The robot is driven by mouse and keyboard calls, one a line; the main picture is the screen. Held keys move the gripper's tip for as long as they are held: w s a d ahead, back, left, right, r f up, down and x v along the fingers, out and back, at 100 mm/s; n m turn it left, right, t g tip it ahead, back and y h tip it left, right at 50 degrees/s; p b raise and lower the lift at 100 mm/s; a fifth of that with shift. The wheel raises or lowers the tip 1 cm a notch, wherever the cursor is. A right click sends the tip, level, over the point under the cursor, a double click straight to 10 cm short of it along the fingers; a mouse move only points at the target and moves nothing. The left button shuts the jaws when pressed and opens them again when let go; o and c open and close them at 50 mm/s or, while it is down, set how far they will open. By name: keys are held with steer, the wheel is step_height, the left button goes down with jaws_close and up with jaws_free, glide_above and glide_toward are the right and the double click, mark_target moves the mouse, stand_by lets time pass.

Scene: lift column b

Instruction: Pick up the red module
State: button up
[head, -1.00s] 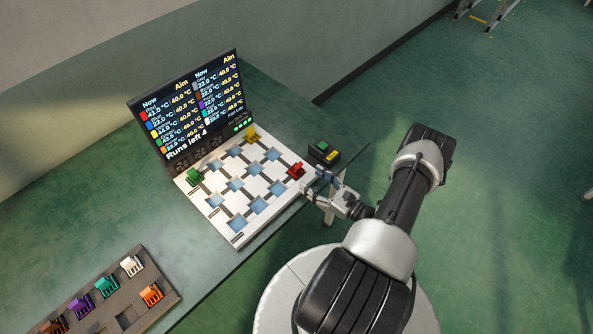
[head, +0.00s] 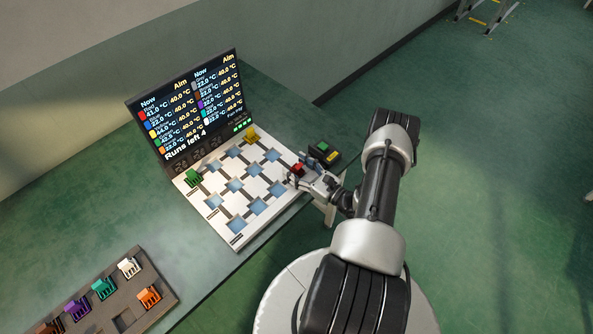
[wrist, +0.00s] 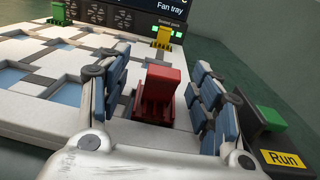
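The red module (head: 297,169) stands in the right corner area of the white board (head: 222,219). In the wrist view the red module (wrist: 158,95) is upright between the two blue-padded fingers of my gripper (wrist: 163,92). Gaps show on both sides of it, so the fingers are open around it and apart from it. In the head view my gripper (head: 306,173) reaches the module from the right and partly hides it.
A yellow module (head: 252,137) and a green module (head: 193,177) stand on the board. A box with a green Run button (head: 323,148) sits just right of my gripper. A display (head: 190,108) stands behind the board. A tray (head: 167,295) with several modules is at lower left.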

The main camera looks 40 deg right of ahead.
jaws_close()
stand_by(0.5)
steer(key=shift+r, duration=0.15)
